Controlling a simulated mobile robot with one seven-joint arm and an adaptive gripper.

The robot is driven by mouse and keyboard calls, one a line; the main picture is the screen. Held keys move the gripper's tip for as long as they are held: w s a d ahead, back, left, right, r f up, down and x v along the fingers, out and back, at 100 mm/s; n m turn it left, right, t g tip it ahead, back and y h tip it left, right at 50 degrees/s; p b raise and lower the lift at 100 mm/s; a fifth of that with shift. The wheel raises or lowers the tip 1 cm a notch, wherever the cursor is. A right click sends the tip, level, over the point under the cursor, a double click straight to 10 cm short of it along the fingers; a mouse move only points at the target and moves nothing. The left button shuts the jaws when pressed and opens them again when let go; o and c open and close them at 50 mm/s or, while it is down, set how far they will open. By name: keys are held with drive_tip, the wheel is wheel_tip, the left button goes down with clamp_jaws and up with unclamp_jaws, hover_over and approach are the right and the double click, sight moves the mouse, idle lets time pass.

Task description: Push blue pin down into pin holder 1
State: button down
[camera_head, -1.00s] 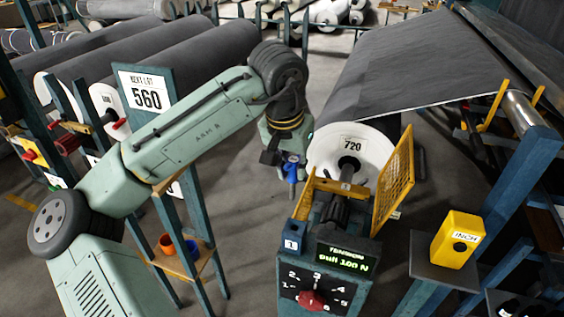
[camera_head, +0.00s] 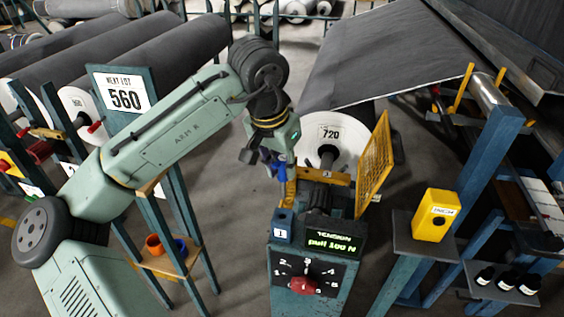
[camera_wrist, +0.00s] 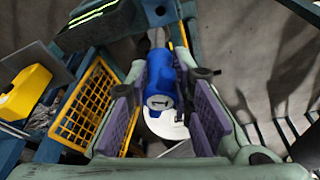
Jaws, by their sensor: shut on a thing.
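The blue pin (camera_head: 282,171) is held in my gripper (camera_head: 268,160), pointing down. In the wrist view the pin (camera_wrist: 160,78) lies between the two purple-padded fingers and shows a white end marked 1. Pin holder 1 (camera_head: 282,229) is a blue block with a white 1 label, at the left of the tension stand. In the head view the pin's lower end is above and apart from the holder's top. I cannot tell how well the two line up in depth. The holder's hole is not clear to see.
The tension stand has a lit display (camera_head: 334,243) and a red knob (camera_head: 303,285). A yellow mesh guard (camera_head: 374,165) stands right of the 720 roll (camera_head: 341,134). A yellow box (camera_head: 436,214) sits on a right-hand shelf. An orange cup (camera_head: 154,244) stands on a left-hand shelf.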

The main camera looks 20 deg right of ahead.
sight(281, 181)
drive_tip(key=shift+f+b, duration=1.25)
drive_tip(key=shift+f, duration=1.3)
drive_tip(key=shift+f, duration=0.1)
drive_tip(key=shift+f+b, duration=1.95)
drive_tip(key=shift+f, duration=1.65)
drive_tip(key=c, duration=1.3)
unclamp_jaws()
drive_tip(key=shift+c, duration=0.2)
drive_tip(key=v, duration=1.2)
